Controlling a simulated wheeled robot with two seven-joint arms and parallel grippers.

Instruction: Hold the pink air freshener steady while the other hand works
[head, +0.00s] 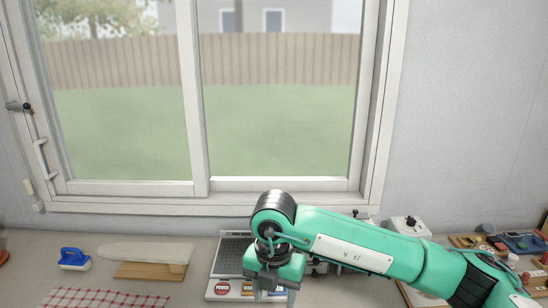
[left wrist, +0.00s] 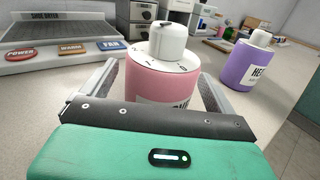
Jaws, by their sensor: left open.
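The pink air freshener (left wrist: 160,88), a pink bottle with a white top and dial, stands upright in the left wrist view. My left gripper (left wrist: 158,76) is open, with one finger on each side of it. The right finger is close to its side; I cannot tell if it touches. The lower part is hidden behind my gripper's body. In the head view I do not make out the freshener or my left gripper. My right gripper (head: 272,290) points down at the bottom edge there, its fingers partly cut off.
A shoe dryer (left wrist: 50,45) with power, warm and fan buttons stands left of the freshener. A purple bottle (left wrist: 252,65) stands to the right. In the head view, a blue brush (head: 74,258), a wooden board (head: 150,271) and a checkered cloth (head: 105,298) lie left on the counter.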

